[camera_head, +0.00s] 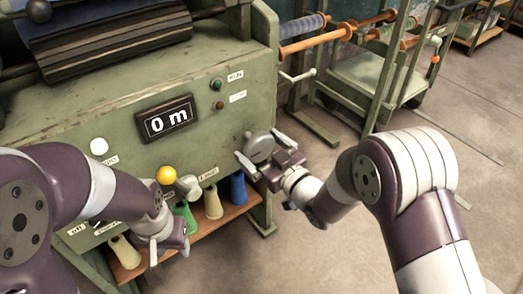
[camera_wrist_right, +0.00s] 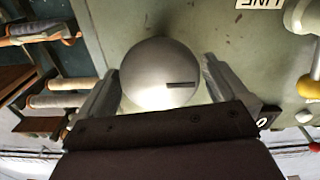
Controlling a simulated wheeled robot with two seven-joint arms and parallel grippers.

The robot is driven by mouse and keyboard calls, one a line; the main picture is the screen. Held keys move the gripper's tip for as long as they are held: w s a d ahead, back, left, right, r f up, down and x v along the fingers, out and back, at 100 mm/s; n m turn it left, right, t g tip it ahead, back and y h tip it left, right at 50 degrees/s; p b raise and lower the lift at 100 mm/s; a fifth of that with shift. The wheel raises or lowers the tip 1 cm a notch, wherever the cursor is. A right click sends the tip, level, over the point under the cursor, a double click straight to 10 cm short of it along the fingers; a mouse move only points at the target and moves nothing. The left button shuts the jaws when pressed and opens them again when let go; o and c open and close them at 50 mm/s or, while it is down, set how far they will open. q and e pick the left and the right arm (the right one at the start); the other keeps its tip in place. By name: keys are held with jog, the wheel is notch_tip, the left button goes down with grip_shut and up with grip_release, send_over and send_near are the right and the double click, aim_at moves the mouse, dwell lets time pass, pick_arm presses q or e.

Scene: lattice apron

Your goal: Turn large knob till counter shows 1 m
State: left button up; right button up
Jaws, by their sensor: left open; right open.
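The large knob (camera_head: 260,148) is a round grey metal knob on the right part of the green machine's front. In the right wrist view the knob (camera_wrist_right: 160,75) shows its round face with a dark slot lying about level, right of its middle. My right gripper (camera_head: 257,151) is open, with one finger on each side of the knob; contact cannot be told. The counter (camera_head: 168,118) is a dark display on the machine front and reads "0 m".
A yellow ball knob (camera_head: 166,175) and a white button (camera_head: 99,146) are on the machine front. Several thread cones, including a blue one (camera_head: 238,189), stand on a wooden shelf (camera_head: 224,214) below.

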jog(key=shift+c, duration=0.3)
jog(key=c, duration=0.7)
jog(key=shift+r+m+p, duration=0.2)
jog(key=shift+m+p, duration=0.85)
jog(key=shift+m, duration=0.15)
jog(key=m+p, duration=0.4)
jog(key=m, duration=0.1)
jog(key=m+p, duration=0.2)
jog(key=m, duration=0.2)
jog(key=shift+m+p, duration=0.3)
jog(key=shift+p, duration=0.1)
jog(key=shift+f+m+p, duration=0.1)
jog(key=shift+m+p, duration=0.6)
jog(key=shift+m, duration=0.8)
